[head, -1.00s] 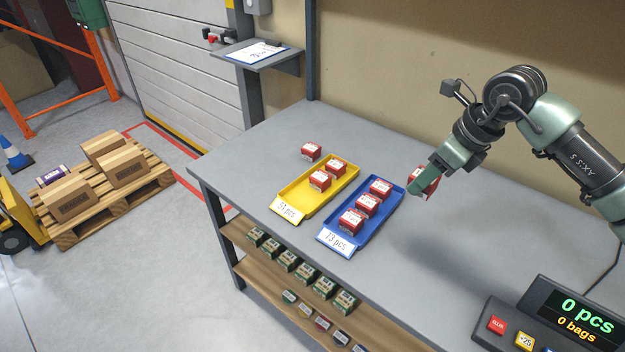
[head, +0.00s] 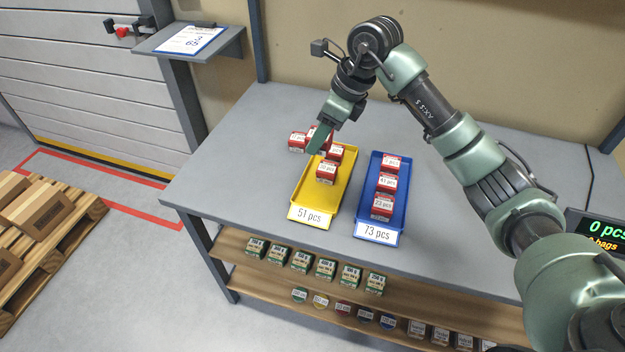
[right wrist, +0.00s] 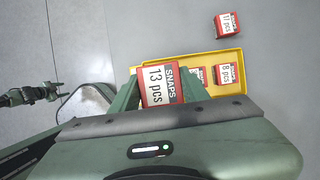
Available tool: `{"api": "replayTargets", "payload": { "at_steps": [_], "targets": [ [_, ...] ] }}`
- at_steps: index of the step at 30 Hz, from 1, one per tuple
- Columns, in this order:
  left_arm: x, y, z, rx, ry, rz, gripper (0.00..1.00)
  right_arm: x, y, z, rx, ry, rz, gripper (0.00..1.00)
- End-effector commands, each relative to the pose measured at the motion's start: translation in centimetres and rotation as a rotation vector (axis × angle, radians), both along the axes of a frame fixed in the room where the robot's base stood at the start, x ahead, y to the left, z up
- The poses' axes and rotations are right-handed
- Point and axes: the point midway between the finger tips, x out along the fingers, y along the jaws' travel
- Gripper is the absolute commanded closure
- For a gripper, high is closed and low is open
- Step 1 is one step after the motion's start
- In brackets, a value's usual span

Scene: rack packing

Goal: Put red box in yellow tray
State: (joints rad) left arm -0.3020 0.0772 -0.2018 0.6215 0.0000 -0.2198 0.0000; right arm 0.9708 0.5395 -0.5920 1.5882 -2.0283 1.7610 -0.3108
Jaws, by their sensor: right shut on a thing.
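My right gripper (head: 318,148) is shut on a red box (right wrist: 160,86) labelled 13 pcs. It holds this box above the far left part of the yellow tray (head: 308,200), which also shows in the right wrist view (right wrist: 203,58). Two red boxes (head: 326,173) stand in the yellow tray, the farther one partly behind the gripper. Another red box (head: 297,142) stands on the table just left of the tray's far end. My left gripper is outside the head view; a dark arm part at the left of the right wrist view is too small to read.
A blue tray (head: 392,222) with three red boxes stands right of the yellow tray. Green boxes (head: 326,268) line the shelf below. A counting display (head: 600,232) is at the right.

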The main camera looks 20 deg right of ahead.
Motion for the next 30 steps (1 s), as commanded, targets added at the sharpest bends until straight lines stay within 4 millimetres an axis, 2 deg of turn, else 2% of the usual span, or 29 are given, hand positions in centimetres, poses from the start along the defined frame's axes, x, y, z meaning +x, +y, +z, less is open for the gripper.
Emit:
{"api": "replayTargets", "payload": {
  "at_steps": [4, 9, 12, 15, 22, 27, 30],
  "targets": [
    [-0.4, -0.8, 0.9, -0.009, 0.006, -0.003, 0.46, -0.2, 0.1, -4.1, 0.002, 0.007, 0.001, 0.99],
    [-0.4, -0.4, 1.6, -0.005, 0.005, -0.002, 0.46, -0.2, 0.1, -8.6, 0.002, 0.006, 0.0, 0.99],
    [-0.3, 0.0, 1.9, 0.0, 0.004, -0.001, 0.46, -0.1, 0.1, -10.6, 0.002, 0.003, 0.001, 0.99],
    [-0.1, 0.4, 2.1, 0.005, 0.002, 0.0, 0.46, 0.0, 0.1, -12.0, 0.002, 0.001, 0.001, 0.99],
    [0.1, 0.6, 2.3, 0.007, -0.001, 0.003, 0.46, 0.0, 0.1, -13.7, 0.002, 0.002, 0.001, 0.99],
    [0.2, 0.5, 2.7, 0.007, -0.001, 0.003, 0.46, -0.1, 0.1, -16.3, 0.003, 0.002, 0.0, 0.99],
    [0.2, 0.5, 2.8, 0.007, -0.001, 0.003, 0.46, 0.0, 0.1, -17.0, 0.001, -0.001, 0.001, 0.99]
  ]
}}
